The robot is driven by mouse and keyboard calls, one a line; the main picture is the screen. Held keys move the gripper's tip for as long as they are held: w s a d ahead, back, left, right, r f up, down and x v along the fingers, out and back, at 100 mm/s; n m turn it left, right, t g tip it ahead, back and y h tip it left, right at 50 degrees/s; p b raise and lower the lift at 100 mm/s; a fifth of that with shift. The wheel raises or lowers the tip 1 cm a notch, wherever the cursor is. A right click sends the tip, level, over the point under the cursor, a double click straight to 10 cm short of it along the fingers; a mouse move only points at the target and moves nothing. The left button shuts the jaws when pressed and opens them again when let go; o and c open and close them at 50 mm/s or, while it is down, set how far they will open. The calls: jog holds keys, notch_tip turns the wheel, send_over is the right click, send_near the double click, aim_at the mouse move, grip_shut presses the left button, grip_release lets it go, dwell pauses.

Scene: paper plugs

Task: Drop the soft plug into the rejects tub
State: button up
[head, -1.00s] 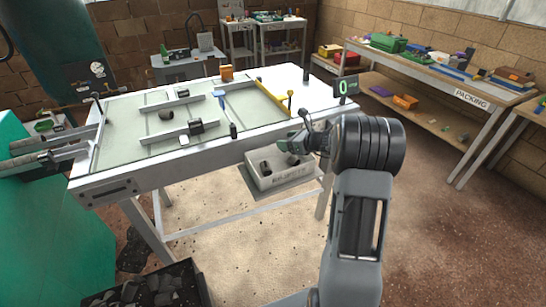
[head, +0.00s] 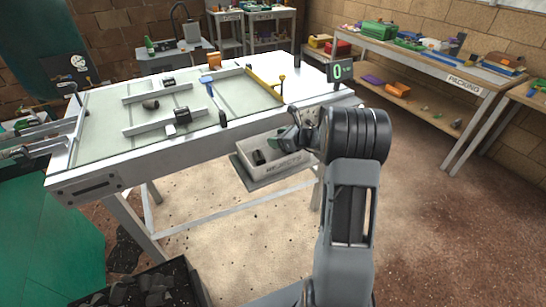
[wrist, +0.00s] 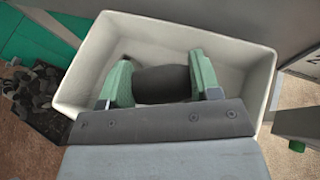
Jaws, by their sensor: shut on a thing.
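My gripper (wrist: 160,82) is shut on a dark, rounded plug (wrist: 162,84), which sits between its two green fingers. The white rejects tub (wrist: 85,65) is beneath and around the held plug in the wrist view. In the head view, my gripper (head: 289,140) is over the back right part of the tub (head: 280,172), and the held plug is hidden or too small to tell. In the wrist view a small dark piece (wrist: 126,58) shows behind the left finger.
The tub stands on a low shelf by the front side of the sorting table (head: 150,150). Dark plugs (head: 151,104) lie on the table between rails. A bin of dark scraps (head: 150,290) stands at lower left.

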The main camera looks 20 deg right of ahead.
jog(key=o, duration=1)
jog(key=v, duration=1.4)
jog(key=shift+f, duration=0.1)
